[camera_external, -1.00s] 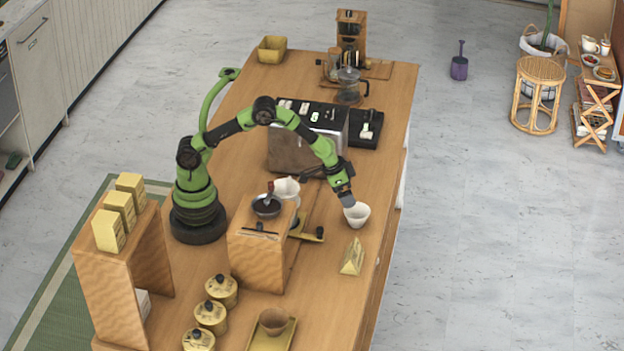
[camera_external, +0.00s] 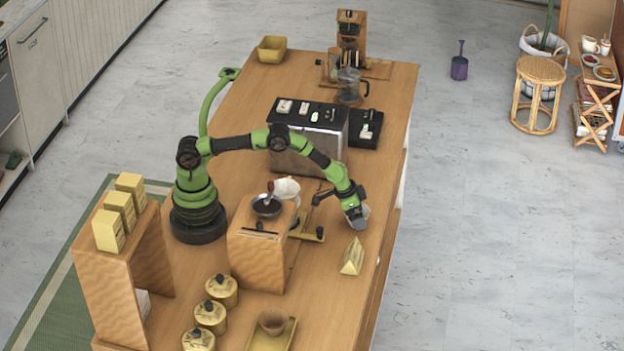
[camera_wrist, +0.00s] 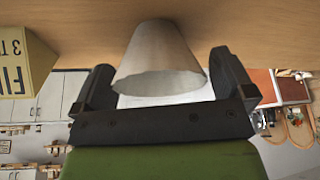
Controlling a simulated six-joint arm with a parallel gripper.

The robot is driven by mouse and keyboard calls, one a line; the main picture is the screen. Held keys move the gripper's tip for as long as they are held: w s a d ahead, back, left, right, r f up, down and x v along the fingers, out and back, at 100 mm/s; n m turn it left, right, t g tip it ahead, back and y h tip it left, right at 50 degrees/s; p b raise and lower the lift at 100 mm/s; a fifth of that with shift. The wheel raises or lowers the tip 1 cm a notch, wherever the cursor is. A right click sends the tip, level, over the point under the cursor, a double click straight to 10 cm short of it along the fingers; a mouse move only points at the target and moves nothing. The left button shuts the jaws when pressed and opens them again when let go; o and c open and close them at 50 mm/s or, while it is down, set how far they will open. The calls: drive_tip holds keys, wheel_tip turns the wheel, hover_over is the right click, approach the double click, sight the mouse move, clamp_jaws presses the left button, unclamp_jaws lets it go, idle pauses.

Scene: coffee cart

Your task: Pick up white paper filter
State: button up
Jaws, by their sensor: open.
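The white paper filter (camera_wrist: 160,60) is a pale cone on the wooden counter. In the wrist view it lies between the two fingers of my gripper (camera_wrist: 165,90), its wide rim toward the palm, with gaps showing at the sides. My gripper is open around it. In the external view my gripper (camera_external: 355,214) is low at the right side of the counter (camera_external: 378,110) and hides most of the filter (camera_external: 365,212); only a sliver shows at its right.
A white dripper (camera_external: 287,189) on a stand and a wooden grinder box (camera_external: 262,245) are to the left. The counter's right edge is close.

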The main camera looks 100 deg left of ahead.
drive_tip(key=c, duration=0.8)
